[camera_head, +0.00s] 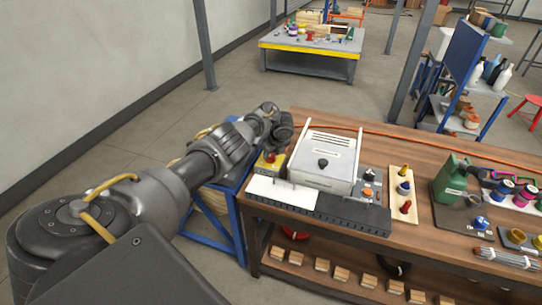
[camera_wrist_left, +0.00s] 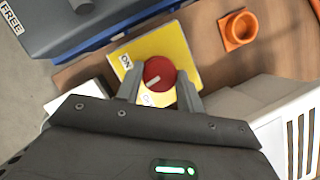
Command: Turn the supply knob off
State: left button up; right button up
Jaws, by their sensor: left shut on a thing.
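The supply knob (camera_wrist_left: 160,69) is round and red with a white pointer mark. It sits on a yellow plate (camera_wrist_left: 182,42) with an ON label by its upper left and a partly hidden OFF label below it. The mark points to the lower left, between the labels. My left gripper (camera_wrist_left: 161,88) is shut on the knob, one finger on each side. In the head view the left gripper (camera_head: 273,146) reaches down over the yellow plate (camera_head: 262,166) at the bench's left end. My right gripper is not in view.
A grey-white pump box (camera_head: 325,160) stands close right of the plate on the wooden bench (camera_head: 420,236). An orange cup (camera_wrist_left: 238,29) lies near the plate in the wrist view.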

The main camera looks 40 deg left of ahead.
pick_arm(q)
jog(key=shift+d+f+n+b, duration=0.1)
jog(key=shift+f+n+b, duration=0.15)
jog(key=shift+n+b, duration=0.2)
jog(key=n+g+b, duration=0.2)
jog(key=n+b, duration=0.3)
jog(key=b, duration=0.2)
jog(key=shift+w, duration=0.2)
jog(key=shift+r+n+g+b, duration=0.15)
jog(key=shift+n+g+b, duration=0.35)
jog(key=shift+n+b, duration=0.45)
jog(key=o, duration=1)
jog(key=shift+r, duration=0.1)
